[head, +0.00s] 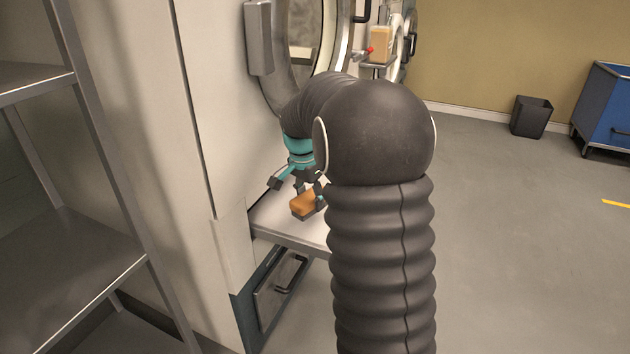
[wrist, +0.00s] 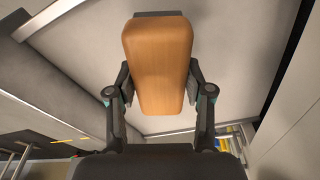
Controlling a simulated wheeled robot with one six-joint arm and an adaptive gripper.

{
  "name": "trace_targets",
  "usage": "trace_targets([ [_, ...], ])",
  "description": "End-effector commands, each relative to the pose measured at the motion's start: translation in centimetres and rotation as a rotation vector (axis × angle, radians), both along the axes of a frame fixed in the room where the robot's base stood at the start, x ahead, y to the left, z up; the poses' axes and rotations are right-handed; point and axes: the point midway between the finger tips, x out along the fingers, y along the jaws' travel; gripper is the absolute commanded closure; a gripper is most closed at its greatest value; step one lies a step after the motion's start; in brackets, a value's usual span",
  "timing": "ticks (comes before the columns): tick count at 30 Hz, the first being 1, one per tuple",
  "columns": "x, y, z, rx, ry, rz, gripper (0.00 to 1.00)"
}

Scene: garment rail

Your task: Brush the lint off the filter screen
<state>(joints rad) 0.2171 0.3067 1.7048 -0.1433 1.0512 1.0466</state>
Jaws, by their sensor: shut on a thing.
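My gripper (head: 298,184) is shut on a brush with an orange-brown wooden back (head: 304,205). In the wrist view the brush back (wrist: 157,60) sits between the two fingers of my gripper (wrist: 158,88), and a dark edge shows at its far end. The brush is over a pale shelf (head: 290,232) at the front of the machine. Whether it touches the surface below cannot be told. My arm hides part of the shelf and the machine. I cannot make out the filter screen or any lint in either view.
A machine with a round door (head: 330,40) stands behind my gripper. Below the shelf is a panel with a handle (head: 285,280). A metal rack (head: 70,240) stands at the left. A dark bin (head: 531,117) and a blue cart (head: 604,105) stand at the right, with open floor before them.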

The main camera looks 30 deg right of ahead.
Motion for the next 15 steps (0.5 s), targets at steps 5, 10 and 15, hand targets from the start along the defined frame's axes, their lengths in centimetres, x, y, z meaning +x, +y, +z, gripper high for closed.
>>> trace_targets([
  [5, 0.1, 0.1, 2.0, 0.000, -0.002, 0.002, 0.81],
  [10, 0.0, 0.1, 3.3, -0.001, -0.001, 0.003, 0.81],
  [15, 0.1, 0.1, 3.8, 0.000, -0.001, 0.003, 0.81],
])
